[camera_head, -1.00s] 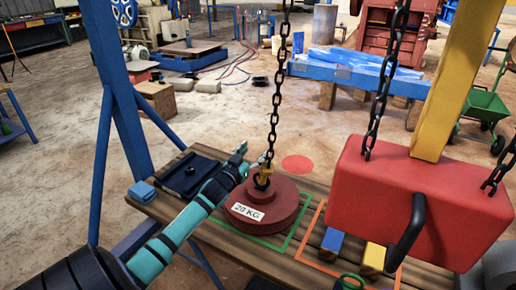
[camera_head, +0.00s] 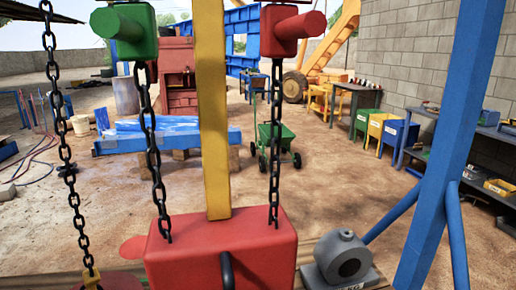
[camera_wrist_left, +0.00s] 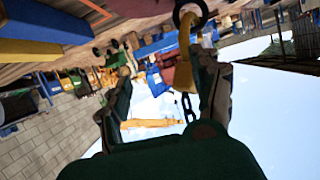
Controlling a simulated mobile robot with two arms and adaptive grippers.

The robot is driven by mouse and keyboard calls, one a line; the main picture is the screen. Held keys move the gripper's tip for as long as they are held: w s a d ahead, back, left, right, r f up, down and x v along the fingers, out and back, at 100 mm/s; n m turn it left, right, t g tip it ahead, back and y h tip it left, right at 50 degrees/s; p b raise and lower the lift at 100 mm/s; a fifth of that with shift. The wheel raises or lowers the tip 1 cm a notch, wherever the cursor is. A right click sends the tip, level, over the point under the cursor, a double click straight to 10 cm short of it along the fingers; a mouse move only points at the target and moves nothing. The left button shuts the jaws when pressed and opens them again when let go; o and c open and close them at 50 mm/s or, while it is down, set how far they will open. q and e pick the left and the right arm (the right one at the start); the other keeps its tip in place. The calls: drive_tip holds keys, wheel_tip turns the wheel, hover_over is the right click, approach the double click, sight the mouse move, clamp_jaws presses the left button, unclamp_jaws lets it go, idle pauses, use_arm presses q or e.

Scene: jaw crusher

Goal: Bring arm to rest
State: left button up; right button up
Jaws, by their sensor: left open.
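My left gripper (camera_wrist_left: 167,78) shows only in the left wrist view, with its two dark fingers apart. A yellow hook (camera_wrist_left: 184,52) with a black ring (camera_wrist_left: 190,12) shows beside the right-hand finger; I cannot tell whether they touch. In the head view, the red round weight (camera_head: 112,281) is mostly cut off at the bottom left. A yellow hook (camera_head: 91,276) on a black chain (camera_head: 66,165) shows above it. My right gripper is in neither view.
A blue post (camera_head: 440,150) rises at the right. Behind are a green cart (camera_head: 275,140) and open floor.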

use_arm(q)
drive_tip(key=s+d+f+m+g+h, duration=0.1)
drive_tip(key=s+d+f+g, duration=0.15)
drive_tip(key=s+d, duration=0.55)
drive_tip(key=s+d+f+m+g+h, duration=0.15)
drive_tip(key=s+d+g, duration=0.25)
drive_tip(key=s+d, duration=0.4)
drive_tip(key=s+d+f+m+g+h, duration=0.1)
drive_tip(key=s+d+f+g, duration=0.25)
drive_tip(key=s+d, duration=0.45)
wheel_tip(320, 180, down, 22)
drive_tip(key=s+a+g+p, duration=0.1)
drive_tip(key=s+a+p, duration=0.1)
drive_tip(key=s+p, duration=0.1)
drive_tip(key=s+a+f+g+p, duration=0.1)
drive_tip(key=s+a+f+p, duration=0.1)
drive_tip(key=s+f, duration=1.1)
drive_tip(key=s+a, duration=0.1)
drive_tip(key=s, duration=0.2)
drive_tip(key=shift+s+a+f+m+g, duration=0.2)
drive_tip(key=shift+s+f+m+g, duration=0.1)
drive_tip(key=shift+f+m, duration=0.1)
